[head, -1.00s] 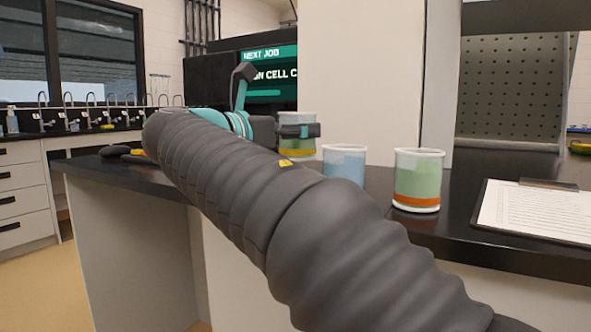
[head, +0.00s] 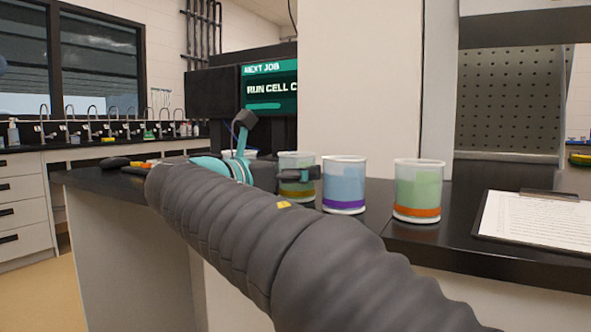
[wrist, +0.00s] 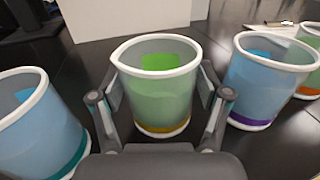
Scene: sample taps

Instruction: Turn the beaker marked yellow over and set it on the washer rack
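The yellow-marked beaker (wrist: 158,92) is a clear cup with pale green contents and a yellow band low on its wall. It is upright, rim up, and appears to stand on the dark counter; it also shows in the head view (head: 296,161). My gripper (wrist: 160,98) has one finger on each side of it. The fingers look spread, with narrow gaps to the wall, though contact is hard to judge. In the head view my gripper (head: 300,181) is low beside the same beaker. The washer rack is not recognisable in these views.
A purple-banded blue beaker (head: 344,181) stands close on the right, with an orange-banded green beaker (head: 418,187) beyond. A teal-banded blue beaker (wrist: 40,125) is close on the left. A clipboard (head: 540,220) lies at the right. A wall panel (head: 378,90) rises behind.

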